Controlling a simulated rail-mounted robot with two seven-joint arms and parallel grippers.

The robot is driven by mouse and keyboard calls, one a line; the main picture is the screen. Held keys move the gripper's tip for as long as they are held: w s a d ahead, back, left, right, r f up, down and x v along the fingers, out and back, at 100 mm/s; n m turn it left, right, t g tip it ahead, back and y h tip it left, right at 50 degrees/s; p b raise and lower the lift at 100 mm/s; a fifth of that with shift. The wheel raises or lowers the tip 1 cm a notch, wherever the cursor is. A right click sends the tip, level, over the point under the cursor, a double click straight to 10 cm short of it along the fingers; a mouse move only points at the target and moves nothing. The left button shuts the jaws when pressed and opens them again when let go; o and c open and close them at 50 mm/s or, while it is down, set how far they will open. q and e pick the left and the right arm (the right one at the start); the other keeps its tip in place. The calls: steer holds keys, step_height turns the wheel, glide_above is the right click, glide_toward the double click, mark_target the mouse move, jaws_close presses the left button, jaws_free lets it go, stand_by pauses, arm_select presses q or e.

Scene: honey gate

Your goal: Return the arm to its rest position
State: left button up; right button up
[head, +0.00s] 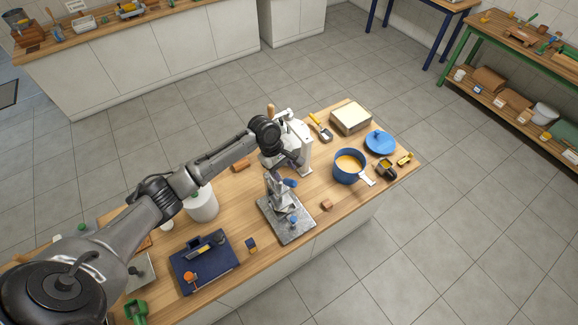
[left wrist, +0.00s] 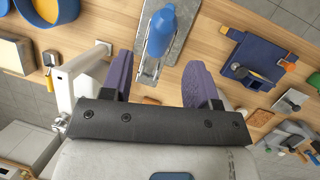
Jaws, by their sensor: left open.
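My left arm (head: 215,160) reaches in from the lower left of the head view, over the wooden table. Its gripper is hard to make out there, close to a white stand (head: 303,145). In the left wrist view my left gripper (left wrist: 160,82) is open, its two purple fingers apart with nothing held between them. A metal clamp device with a blue handle (head: 290,183) stands on a grey plate (head: 290,228). In the left wrist view the blue handle (left wrist: 161,30) shows beyond the fingertips, apart from both. My right gripper is not in view.
A blue pot (head: 347,178) with yellow contents, a blue lid (head: 380,143) and a box (head: 350,118) are at the right of the table. A white container (head: 202,206) stands close under my arm.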

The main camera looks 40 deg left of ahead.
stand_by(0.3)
arm_select(q)
steer(key=m, duration=0.3)
steer(key=shift+a+f+m, duration=0.1)
steer(key=shift+a+m, duration=0.15)
steer(key=shift+m, duration=0.85)
step_height(320, 180, up, 12)
steer(key=w+d+m+t+y, duration=0.1)
steer(key=m+t+y, duration=0.15)
steer(key=m, duration=0.45)
steer(key=w+d+f+m+t+y, duration=0.1)
steer(key=w+d+m+t+y, duration=0.15)
steer(key=m, duration=0.35)
steer(key=s+d+r+m+t, duration=0.2)
steer(key=s+d+r+m, duration=0.1)
steer(key=s, duration=0.2)
steer(key=s+d+f+n+g, duration=0.1)
steer(key=s+f, duration=0.3)
steer(key=s, duration=0.5)
steer(key=s+d+f+n+g+h, duration=0.1)
steer(key=s+d+f, duration=0.3)
steer(key=s, duration=0.6)
steer(key=s+d+f+n+g, duration=0.1)
steer(key=s+d+f+g, duration=0.1)
steer(key=s+f, duration=0.4)
steer(key=s+p, duration=0.1)
steer(key=s, duration=0.3)
steer(key=shift+d, duration=0.25)
